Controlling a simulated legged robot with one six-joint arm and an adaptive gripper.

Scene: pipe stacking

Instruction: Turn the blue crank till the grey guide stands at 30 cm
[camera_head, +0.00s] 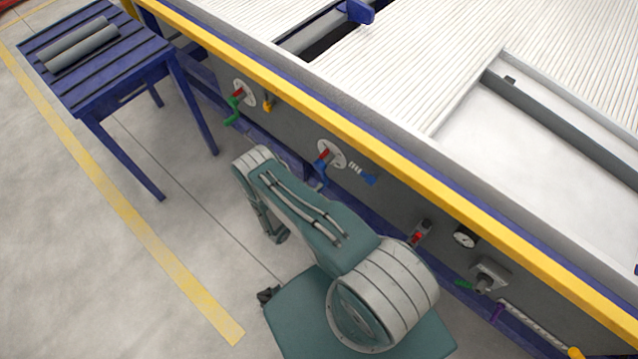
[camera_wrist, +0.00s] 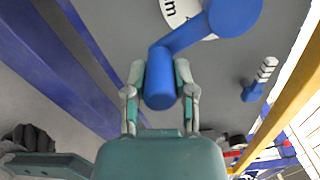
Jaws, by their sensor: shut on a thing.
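The blue crank (camera_wrist: 185,38) fills the upper middle of the wrist view, in front of a white dial plate (camera_wrist: 175,12) with partly hidden lettering. My gripper (camera_wrist: 160,75) is shut on the crank's handle, with one finger on each side of it. In the head view the blue crank (camera_head: 321,172) shows below a white disc (camera_head: 335,149) with a red part, on the side of the machine. My gripper is hidden behind my arm there. A dark grey bar (camera_head: 560,121) at the right of the machine top may be the grey guide; I cannot read its position.
A green crank (camera_head: 232,119) is left of the blue one, and a blue part with a white ribbed piece (camera_head: 368,178) is right of it. A yellow rail (camera_head: 400,167) runs above. A blue table (camera_head: 95,97) with grey pipes (camera_head: 80,48) stands at the upper left.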

